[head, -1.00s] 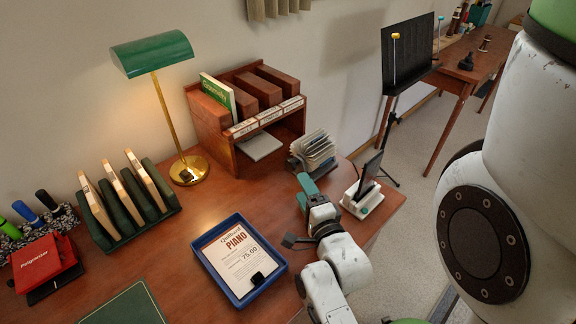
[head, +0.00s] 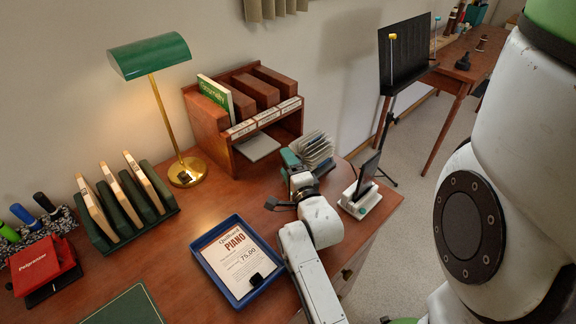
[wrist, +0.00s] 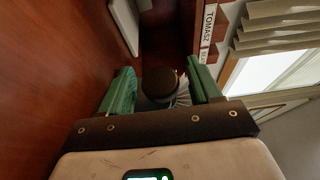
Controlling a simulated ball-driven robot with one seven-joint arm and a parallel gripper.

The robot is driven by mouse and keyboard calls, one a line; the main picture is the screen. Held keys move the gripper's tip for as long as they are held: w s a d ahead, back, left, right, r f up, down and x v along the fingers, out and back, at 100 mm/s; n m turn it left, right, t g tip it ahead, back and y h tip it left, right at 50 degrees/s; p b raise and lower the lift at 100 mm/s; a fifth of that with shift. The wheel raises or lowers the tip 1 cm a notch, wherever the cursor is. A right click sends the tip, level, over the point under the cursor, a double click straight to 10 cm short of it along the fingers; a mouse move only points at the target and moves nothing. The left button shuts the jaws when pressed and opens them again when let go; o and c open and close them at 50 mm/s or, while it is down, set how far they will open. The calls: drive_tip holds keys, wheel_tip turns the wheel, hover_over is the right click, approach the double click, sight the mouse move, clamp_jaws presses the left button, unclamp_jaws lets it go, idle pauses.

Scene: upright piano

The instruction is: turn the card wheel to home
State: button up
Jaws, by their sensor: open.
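The card wheel (head: 314,149), a rotary file with a fan of pale cards, stands on the desk to the right of the wooden pigeonhole box. My gripper (head: 291,161) is at its near left side, its green fingers partly hidden by my wrist. In the wrist view my gripper (wrist: 163,92) is open, one green finger on each side of a dark round knob (wrist: 159,82). A few card edges of the card wheel (wrist: 184,95) show beside the right finger. I cannot tell whether the fingers touch the knob.
The wooden pigeonhole box (head: 211,127) stands just behind and left. A white stand with a dark panel (head: 361,199) is close on the right, near the desk edge. A blue tray (head: 206,262) lies in front. A brass lamp (head: 187,173) stands farther left.

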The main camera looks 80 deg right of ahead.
drive_tip(key=shift+c, duration=0.4)
drive_tip(key=c, duration=0.9)
drive_tip(key=shift+r+p, duration=0.15)
drive_tip(key=shift+p, duration=0.6)
